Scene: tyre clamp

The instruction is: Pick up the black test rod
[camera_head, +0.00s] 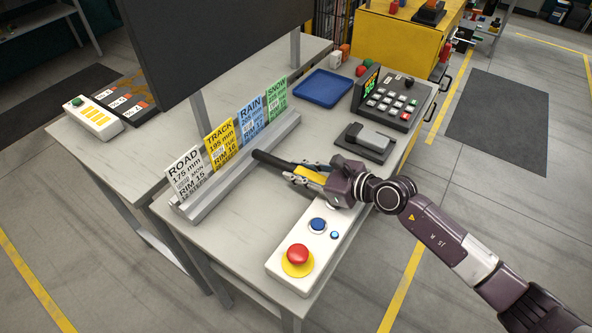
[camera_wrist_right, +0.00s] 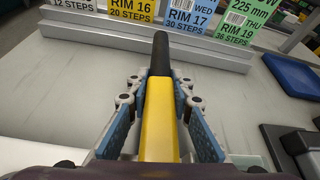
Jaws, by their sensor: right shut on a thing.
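The test rod has a black end (camera_head: 271,159) and a yellow section. In the head view it points left towards the card rack. My right gripper (camera_head: 303,172) is shut on the rod around its yellow section, above or at the table top. In the right wrist view, the black end (camera_wrist_right: 160,58) points away from the gripper, and the yellow part lies between the two blue-padded fingers (camera_wrist_right: 160,108). The rod's rear end is hidden by my gripper. I cannot tell whether the rod touches the table. My left gripper is not in view.
A rack (camera_head: 237,165) with several coloured cards stands left of the rod. A white control box (camera_head: 283,265) with a red button is in front. A grey device (camera_head: 366,142), keypad console (camera_head: 394,102) and blue tray (camera_head: 324,88) stand behind. The table's front left is clear.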

